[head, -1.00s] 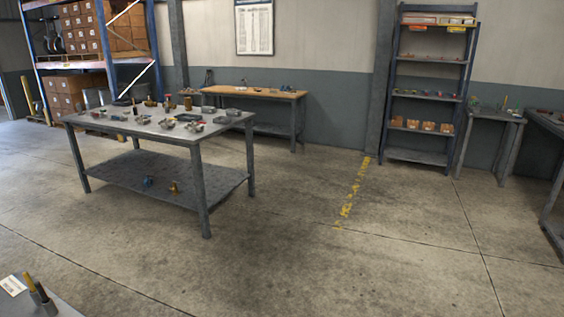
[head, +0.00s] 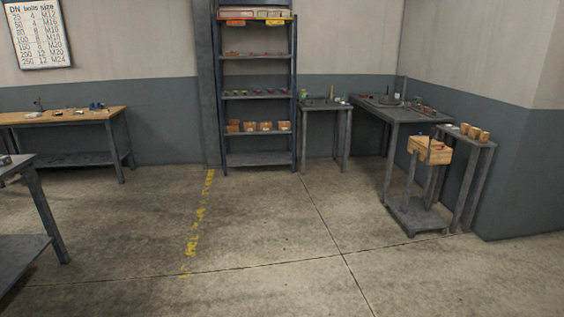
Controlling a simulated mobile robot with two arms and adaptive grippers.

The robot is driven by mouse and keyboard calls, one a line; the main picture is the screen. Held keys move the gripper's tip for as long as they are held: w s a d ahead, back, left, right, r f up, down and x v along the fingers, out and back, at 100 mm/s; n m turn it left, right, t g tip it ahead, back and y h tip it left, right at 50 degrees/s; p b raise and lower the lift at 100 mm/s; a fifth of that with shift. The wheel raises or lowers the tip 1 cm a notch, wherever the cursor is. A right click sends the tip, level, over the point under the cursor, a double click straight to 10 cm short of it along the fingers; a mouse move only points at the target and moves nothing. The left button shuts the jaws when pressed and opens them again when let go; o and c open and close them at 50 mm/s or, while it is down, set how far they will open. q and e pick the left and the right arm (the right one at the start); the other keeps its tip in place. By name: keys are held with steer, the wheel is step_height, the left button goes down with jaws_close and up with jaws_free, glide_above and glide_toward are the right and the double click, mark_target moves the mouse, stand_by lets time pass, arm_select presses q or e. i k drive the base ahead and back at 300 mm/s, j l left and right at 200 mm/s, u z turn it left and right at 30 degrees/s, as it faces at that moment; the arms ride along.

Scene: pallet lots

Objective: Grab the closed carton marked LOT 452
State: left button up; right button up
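I cannot make out a closed carton marked LOT 452 in the head view. Several small brown boxes (head: 265,126) stand on a lower shelf of the rack, too small to read. Neither of my grippers shows in this view.
A blue-framed shelf rack (head: 258,158) stands against the back wall. A wooden-topped bench (head: 65,116) is at the left, with a grey table (head: 20,165) nearer. Grey tables (head: 405,115) fill the right corner. The middle floor (head: 260,230) is clear.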

mark_target(266, 126)
steer(key=i, duration=4.95)
steer(key=l+z, duration=0.05)
steer(key=l, duration=0.1)
